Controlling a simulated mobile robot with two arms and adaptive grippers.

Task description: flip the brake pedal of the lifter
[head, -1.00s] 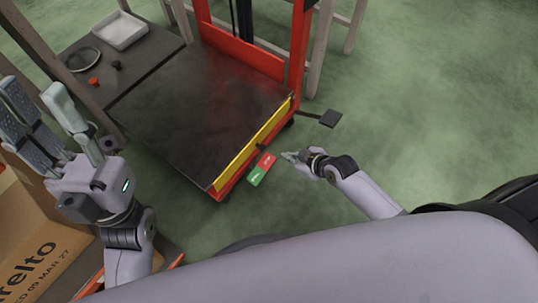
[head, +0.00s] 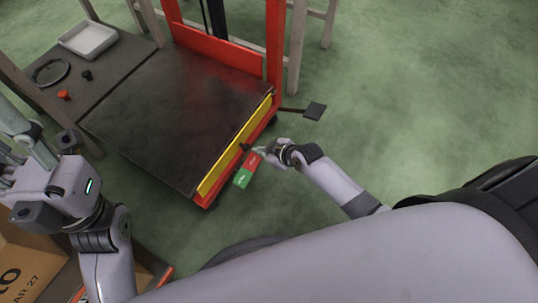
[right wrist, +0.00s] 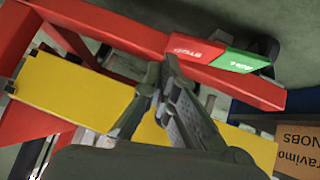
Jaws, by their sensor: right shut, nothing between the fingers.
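The lifter's brake pedal (head: 246,171) sits low at the near edge of the lifter, with a red half and a green half. In the right wrist view the red half (right wrist: 190,46) is marked STOP and the green half (right wrist: 240,62) is beside it. My right gripper (head: 262,151) is shut and empty, its fingertips close to the red half; I cannot tell whether they touch it. The fingertips also show in the right wrist view (right wrist: 158,75), just below the red half. My left gripper (head: 18,148) is at the left edge, partly cut off, its fingers apart and away from the pedal.
The lifter's dark platform (head: 165,105) has a yellow front edge (head: 235,146) and a red frame. A black foot lever (head: 314,111) sticks out to its right. A side table with a white tray (head: 88,40) stands behind left. A cardboard box (head: 30,270) is at lower left. Green floor is free at right.

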